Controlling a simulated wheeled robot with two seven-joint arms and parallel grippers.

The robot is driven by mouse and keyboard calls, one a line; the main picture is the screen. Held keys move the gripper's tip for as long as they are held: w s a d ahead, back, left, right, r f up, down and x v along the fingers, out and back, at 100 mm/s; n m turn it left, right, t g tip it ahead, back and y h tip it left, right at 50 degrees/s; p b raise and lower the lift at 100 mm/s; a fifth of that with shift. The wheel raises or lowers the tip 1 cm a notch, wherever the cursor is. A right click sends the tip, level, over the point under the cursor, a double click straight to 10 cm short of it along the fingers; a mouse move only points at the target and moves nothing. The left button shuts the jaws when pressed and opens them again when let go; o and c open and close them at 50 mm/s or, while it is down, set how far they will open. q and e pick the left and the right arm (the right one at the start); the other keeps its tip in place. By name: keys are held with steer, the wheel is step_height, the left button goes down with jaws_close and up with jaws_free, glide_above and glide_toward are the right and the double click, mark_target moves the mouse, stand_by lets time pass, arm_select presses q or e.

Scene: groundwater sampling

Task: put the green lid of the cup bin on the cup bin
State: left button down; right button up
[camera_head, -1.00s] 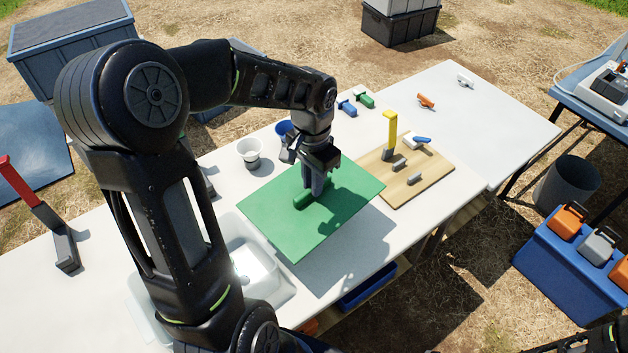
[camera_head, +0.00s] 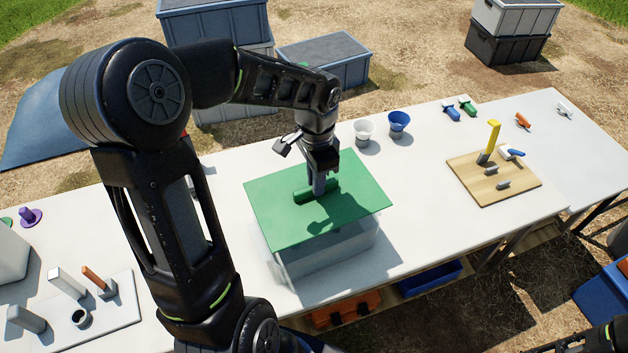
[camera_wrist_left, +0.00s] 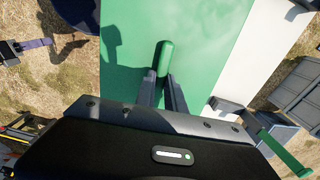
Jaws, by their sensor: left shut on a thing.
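The green lid (camera_head: 270,215) is a flat rectangular plate with a bar handle on top. My left gripper (camera_head: 318,190) is shut on that handle from above. In the left wrist view the handle (camera_wrist_left: 163,58) sits between the two fingers, and the lid (camera_wrist_left: 205,50) spreads out level beneath them. The cup bin (camera_head: 325,262) is a translucent box on the white table, directly under the lid. Its front wall shows below the lid's front edge; its rim is mostly hidden. I cannot tell whether lid and rim touch.
A white cup (camera_head: 364,131) and a blue cup (camera_head: 398,121) stand behind the lid to the right. A wooden board (camera_head: 478,190) with a yellow-handled tool lies further right. A grey rack (camera_head: 110,310) stands at front left. The white table (camera_head: 430,215) is clear between lid and board.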

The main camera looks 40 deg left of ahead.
mark_target(316, 199)
arm_select(q)
steer(key=shift+s, duration=0.15)
steer(key=shift+f+b, duration=2.65)
steer(key=shift+f, duration=0.65)
steer(key=shift+f, duration=0.15)
steer(key=shift+f+b, duration=0.3)
steer(key=shift+b, duration=0.1)
steer(key=shift+f+b, duration=0.5)
steer(key=shift+f, duration=0.2)
steer(key=c, duration=1.3)
jaws_free()
steer(key=shift+c, duration=0.2)
